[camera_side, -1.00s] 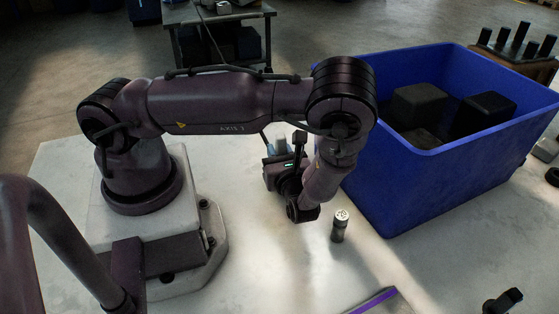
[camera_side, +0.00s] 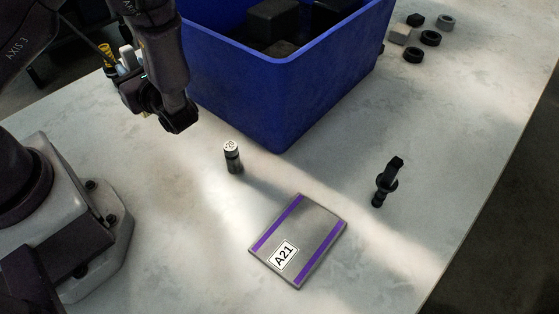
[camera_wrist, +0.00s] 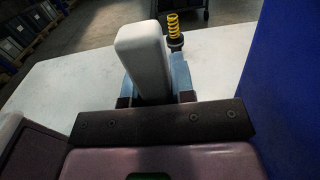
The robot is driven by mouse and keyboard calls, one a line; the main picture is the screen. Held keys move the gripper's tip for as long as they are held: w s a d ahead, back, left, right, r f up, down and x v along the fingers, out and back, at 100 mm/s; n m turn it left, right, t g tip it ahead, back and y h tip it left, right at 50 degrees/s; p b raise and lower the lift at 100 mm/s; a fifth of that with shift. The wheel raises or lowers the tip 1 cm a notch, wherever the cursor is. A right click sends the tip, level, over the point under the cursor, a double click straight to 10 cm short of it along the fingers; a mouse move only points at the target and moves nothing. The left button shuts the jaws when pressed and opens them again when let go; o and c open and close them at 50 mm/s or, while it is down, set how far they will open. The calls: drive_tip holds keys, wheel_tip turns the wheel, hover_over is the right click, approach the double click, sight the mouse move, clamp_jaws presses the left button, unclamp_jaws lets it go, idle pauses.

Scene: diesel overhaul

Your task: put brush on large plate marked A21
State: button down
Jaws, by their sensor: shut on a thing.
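The large plate (camera_side: 300,238) is flat and grey with two purple stripes and a white label reading A21. It lies on the table at lower centre in the side view, with its top bare. My gripper (camera_wrist: 155,80) is shut on a pale, rounded bar (camera_wrist: 143,55) between its blue fingers in the wrist view. I take this bar for the brush; no bristles show. In the side view my gripper (camera_side: 122,66) is at upper left, above the table and well away from the plate, and the held thing shows only in small part.
A large blue bin (camera_side: 290,95) with dark blocks stands behind the plate. A small upright cylinder (camera_side: 232,157) and a black part with a disc (camera_side: 385,182) flank the plate. A yellow spring part (camera_wrist: 174,30) stands beyond my gripper. Small rings (camera_side: 412,55) lie at back right.

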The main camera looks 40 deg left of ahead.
drive_tip(key=s+d+f+n+g+h, duration=0.45)
drive_tip(key=s+d+n+g, duration=0.35)
drive_tip(key=s+g, duration=0.25)
drive_tip(key=s+d+n+g+h, duration=0.5)
drive_tip(key=d+n+g+h, duration=0.3)
drive_tip(key=d, duration=0.5)
drive_tip(key=d+r+n+t+h, duration=0.35)
drive_tip(key=d+n+h, duration=0.45)
drive_tip(key=h, duration=0.7)
drive_tip(key=w+d+r+n+t+h, duration=0.3)
drive_tip(key=w+r+n+t+h, duration=0.3)
drive_tip(key=w+n+t+h, duration=0.55)
drive_tip(key=shift+w+d+f+n+t+y, duration=0.1)
drive_tip(key=shift+w+d+f+t+y, duration=0.4)
drive_tip(key=shift+w+d+f, duration=1.35)
drive_tip(key=shift+w+d+f+n+t+y, duration=0.15)
drive_tip(key=shift+w+d+f+t+y, duration=0.7)
drive_tip(key=shift+f, duration=1.7)
drive_tip(key=shift+w+d+f+n+t+y, duration=0.1)
drive_tip(key=shift+w+d+f+t+y, duration=0.1)
drive_tip(key=shift+w+d+f, duration=1.65)
